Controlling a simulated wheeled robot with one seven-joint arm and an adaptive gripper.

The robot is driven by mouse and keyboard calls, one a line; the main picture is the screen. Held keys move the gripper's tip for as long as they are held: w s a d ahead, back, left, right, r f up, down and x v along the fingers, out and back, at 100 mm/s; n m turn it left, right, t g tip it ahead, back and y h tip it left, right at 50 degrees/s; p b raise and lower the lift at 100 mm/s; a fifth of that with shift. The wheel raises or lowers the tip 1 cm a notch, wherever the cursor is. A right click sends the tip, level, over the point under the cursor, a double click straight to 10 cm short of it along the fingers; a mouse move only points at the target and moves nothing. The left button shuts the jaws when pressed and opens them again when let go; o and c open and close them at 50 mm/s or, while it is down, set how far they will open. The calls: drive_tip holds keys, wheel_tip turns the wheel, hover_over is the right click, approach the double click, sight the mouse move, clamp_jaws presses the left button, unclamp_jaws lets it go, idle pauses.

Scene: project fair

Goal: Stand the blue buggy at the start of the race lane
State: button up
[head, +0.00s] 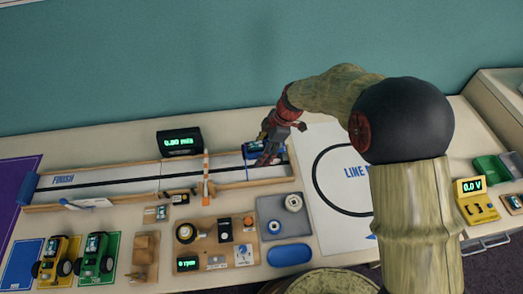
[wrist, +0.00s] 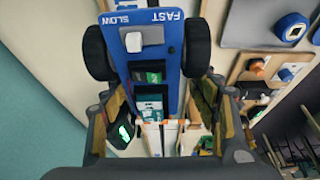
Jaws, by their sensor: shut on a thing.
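The blue buggy (head: 252,147) is at the right end of the race lane (head: 130,185), partly hidden by my gripper (head: 270,152). The lane's left end is marked FINISH. In the wrist view the blue buggy (wrist: 173,62) fills the space between the fingers of my gripper (wrist: 163,100). Its dark wheels stick out on both sides, and its FAST/SLOW slider shows. My gripper is shut on the buggy. I cannot tell whether its wheels touch the lane floor.
An orange-and-white post (head: 206,175) stands across the lane, left of the buggy. A dark display (head: 180,142) stands behind the lane. Yellow (head: 58,258) and green (head: 97,255) buggies stand at front left beside an empty blue mat (head: 20,264). A grey tray (head: 270,228) lies in front.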

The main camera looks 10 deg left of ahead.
drive_tip(key=shift+f+b, duration=0.6)
drive_tip(key=shift+f, duration=1.45)
drive_tip(key=shift+f+b, duration=0.65)
drive_tip(key=shift+b, duration=0.15)
drive_tip(key=shift+b, duration=0.65)
drive_tip(key=shift+f+b, duration=1)
drive_tip(key=shift+b, duration=0.8)
idle(1.2)
idle(0.3)
drive_tip(key=o, duration=1.3)
drive_tip(key=shift+s, duration=0.1)
